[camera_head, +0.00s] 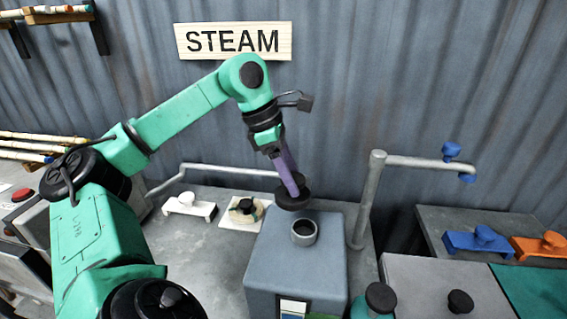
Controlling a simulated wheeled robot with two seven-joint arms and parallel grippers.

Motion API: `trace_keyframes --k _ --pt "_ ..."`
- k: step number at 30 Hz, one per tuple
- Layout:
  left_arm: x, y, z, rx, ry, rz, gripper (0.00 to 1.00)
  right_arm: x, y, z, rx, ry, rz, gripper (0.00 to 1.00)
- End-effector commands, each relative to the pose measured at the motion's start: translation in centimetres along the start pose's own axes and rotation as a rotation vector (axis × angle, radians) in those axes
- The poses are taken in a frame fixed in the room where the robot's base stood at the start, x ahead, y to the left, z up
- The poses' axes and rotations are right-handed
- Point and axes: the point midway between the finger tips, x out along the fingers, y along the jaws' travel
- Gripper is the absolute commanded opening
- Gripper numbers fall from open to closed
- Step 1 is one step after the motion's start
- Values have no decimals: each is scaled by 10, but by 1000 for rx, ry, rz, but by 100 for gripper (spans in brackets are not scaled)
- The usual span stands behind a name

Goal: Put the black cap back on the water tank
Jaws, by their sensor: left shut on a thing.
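The water tank (267,262) is a grey-blue box in the lower middle of the head view. A round grey filler neck (304,233) stands open on its top. My left gripper (293,188), with purple fingers, reaches down from above and is shut on the black cap (292,201). The cap is a dark disc held above the tank top, behind and slightly left of the neck, apart from it. Part of the cap is hidden by the fingers. My right gripper is not in view.
A metal pipe (362,205) with a blue valve (452,151) rises right of the tank. A white holder (189,207) and a white plate with a black round part (246,210) sit behind left. A grey surface (440,285) with a black knob (460,302) lies at right.

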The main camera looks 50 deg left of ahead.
Motion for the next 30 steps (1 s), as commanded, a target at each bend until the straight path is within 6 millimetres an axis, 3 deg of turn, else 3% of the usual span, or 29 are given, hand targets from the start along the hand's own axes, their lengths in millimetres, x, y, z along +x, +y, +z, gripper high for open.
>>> trace_keyframes --k 20,30 --pt "14 -19 24 93 -3 -38 0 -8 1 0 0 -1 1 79" --pt "40 -19 13 93 0 -38 0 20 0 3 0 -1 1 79"
